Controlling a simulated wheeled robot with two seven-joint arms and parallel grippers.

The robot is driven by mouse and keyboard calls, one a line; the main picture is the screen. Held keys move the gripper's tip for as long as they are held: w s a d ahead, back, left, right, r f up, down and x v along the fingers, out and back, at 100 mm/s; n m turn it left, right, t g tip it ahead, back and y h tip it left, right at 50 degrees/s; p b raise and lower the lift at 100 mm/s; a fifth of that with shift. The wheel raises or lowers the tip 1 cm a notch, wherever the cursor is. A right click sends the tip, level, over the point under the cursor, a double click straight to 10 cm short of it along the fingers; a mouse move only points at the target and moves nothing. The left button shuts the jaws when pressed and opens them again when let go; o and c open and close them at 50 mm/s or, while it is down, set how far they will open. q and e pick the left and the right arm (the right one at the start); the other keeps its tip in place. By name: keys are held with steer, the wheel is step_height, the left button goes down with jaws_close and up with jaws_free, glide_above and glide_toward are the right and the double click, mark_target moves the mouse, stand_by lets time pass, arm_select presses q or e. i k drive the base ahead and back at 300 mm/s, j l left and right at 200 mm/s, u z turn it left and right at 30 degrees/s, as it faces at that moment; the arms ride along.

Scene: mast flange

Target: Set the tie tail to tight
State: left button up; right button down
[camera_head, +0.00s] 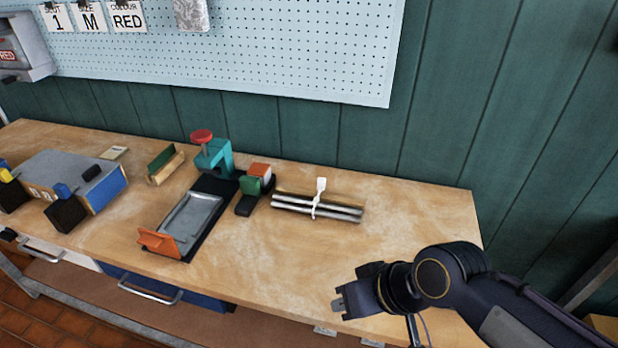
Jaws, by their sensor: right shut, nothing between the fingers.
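A white tie (317,203) runs around a bundle of grey rods (340,212) lying on the wooden bench. Its flat white tail end (321,184) sticks up above the bundle. How tight the tie sits on the rods is too small to tell. My right gripper (340,307) is over the bench's front edge, below and to the right of the bundle, apart from it. Its fingers are shut and empty. My left gripper is not in view.
Left of the bundle stand green and orange blocks (258,176), a teal clamp with a red knob (214,155) and a grey tray (190,222) with an orange end. A blue-sided box (108,190) is further left. The bench (420,215) is clear right of the bundle.

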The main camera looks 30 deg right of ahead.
mark_target(321, 182)
steer(key=z, duration=1)
steer(key=i+j, duration=0.45)
steer(key=j, duration=0.15)
